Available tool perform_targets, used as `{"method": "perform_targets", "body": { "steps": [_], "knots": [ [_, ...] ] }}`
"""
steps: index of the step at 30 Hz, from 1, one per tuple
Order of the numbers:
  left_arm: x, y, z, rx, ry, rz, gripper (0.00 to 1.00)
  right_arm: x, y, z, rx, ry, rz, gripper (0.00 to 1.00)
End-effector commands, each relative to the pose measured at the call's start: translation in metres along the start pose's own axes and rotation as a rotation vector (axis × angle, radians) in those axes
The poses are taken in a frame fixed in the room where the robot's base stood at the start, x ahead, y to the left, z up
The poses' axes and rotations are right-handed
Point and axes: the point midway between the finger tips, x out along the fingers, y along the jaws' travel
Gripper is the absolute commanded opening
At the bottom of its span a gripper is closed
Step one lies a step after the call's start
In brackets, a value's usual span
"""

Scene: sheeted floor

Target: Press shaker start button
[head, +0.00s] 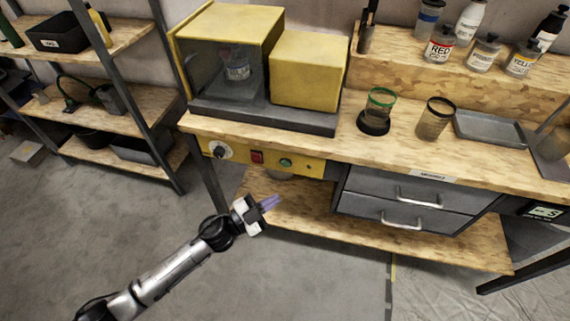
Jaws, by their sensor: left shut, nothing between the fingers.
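The yellow shaker (306,68) stands on a dark base at the left end of the workbench. A container (236,66) sits behind its dark clear front. On the bench's yellow front panel (313,167) are a dial (220,151), a red switch (257,157) and a round green button (286,163). No label marks which one is the start button. My left gripper (272,202) is shut and empty, below and slightly left of the green button, apart from the panel. My right gripper is not in view.
On the bench top are two cups with coloured rims, a green one (379,103) and a dark one (435,118), and a grey tray (489,129). Labelled bottles (440,43) stand on the shelf behind. Drawers (412,198) sit right of the panel. The floor in front is clear.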

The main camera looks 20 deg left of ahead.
Motion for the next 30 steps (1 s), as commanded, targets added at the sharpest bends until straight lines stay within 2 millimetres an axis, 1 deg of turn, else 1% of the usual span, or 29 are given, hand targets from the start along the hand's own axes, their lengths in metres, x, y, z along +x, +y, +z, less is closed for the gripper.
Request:
{"method": "perform_targets", "body": {
  "steps": [11,14,25,30],
  "knots": [
    [0.003,-0.002,0.003,0.002,-0.001,-0.002,0.00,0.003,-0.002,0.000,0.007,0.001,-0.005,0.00],
    [0.009,-0.006,0.008,0.004,0.000,-0.002,0.00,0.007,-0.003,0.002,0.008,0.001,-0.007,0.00],
    [0.040,-0.029,0.031,0.004,0.000,-0.002,0.00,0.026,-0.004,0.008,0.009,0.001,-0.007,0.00],
    [0.051,-0.037,0.038,0.002,-0.001,-0.002,0.00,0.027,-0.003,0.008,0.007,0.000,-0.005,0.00]
  ]
}}
